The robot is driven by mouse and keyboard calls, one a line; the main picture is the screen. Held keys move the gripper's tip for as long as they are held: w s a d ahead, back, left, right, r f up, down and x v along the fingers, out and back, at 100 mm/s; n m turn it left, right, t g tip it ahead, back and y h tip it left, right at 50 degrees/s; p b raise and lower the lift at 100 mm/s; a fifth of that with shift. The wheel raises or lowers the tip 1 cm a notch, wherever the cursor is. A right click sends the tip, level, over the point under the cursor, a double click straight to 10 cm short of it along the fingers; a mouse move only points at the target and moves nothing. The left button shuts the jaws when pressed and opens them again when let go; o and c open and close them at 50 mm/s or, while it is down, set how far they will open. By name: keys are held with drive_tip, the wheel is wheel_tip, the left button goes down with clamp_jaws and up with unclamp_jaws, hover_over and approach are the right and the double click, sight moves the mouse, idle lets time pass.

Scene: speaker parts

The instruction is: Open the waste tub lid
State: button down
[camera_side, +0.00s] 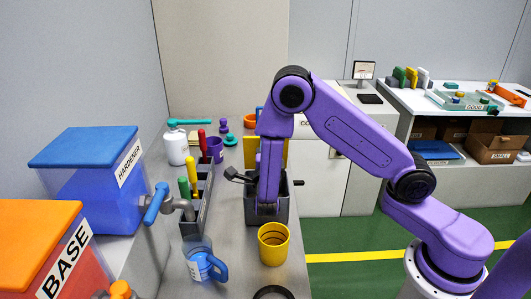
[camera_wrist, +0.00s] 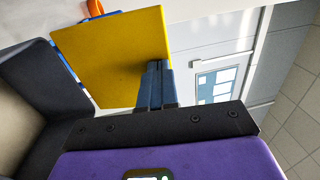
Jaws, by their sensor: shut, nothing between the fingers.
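My gripper (camera_side: 267,207) points down at a dark grey tub (camera_side: 251,212) on the bench and covers much of it. The tub looks like the waste tub, but no label on it is readable. A yellow panel (camera_side: 250,152) stands upright behind my gripper in the side view. It also shows in the wrist view (camera_wrist: 115,55), behind the fingertips (camera_wrist: 155,75). I cannot tell whether this panel is the tub's lid. The fingers are together with nothing between them. Whether they touch the tub or panel is unclear.
A yellow mug (camera_side: 273,246) stands in front of the tub, with a clear blue-handled jug (camera_side: 199,262) to its left. A rack (camera_side: 198,207) of coloured-handled tools and dark scoops (camera_side: 237,175) are left of my gripper. The blue-lidded HARDENER container (camera_side: 95,190) is farther left.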

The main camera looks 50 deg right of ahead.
drive_tip(key=shift+w+d+r+g+y, duration=0.3)
drive_tip(key=shift+w+d+r+y, duration=0.2)
drive_tip(key=shift+w+d, duration=0.2)
drive_tip(key=shift+f, duration=0.1)
drive_tip(key=v, duration=1.4)
drive_tip(key=s+d+m+g+y, duration=0.3)
drive_tip(key=s+d+m+g, duration=0.6)
drive_tip(key=m, duration=0.8)
drive_tip(key=s+a+r+m+g+y, duration=0.1)
drive_tip(key=s+a+m+g+y, duration=0.1)
drive_tip(key=s+m+y, duration=0.3)
drive_tip(key=s+a+r+m+g+y, duration=0.1)
drive_tip(key=s+a+m+y, duration=0.2)
drive_tip(key=s+m, duration=0.7)
drive_tip(key=shift+s+a+r+g+y, duration=0.2)
drive_tip(key=shift+s+a+g+y, duration=0.15)
drive_tip(key=shift+y, duration=0.85)
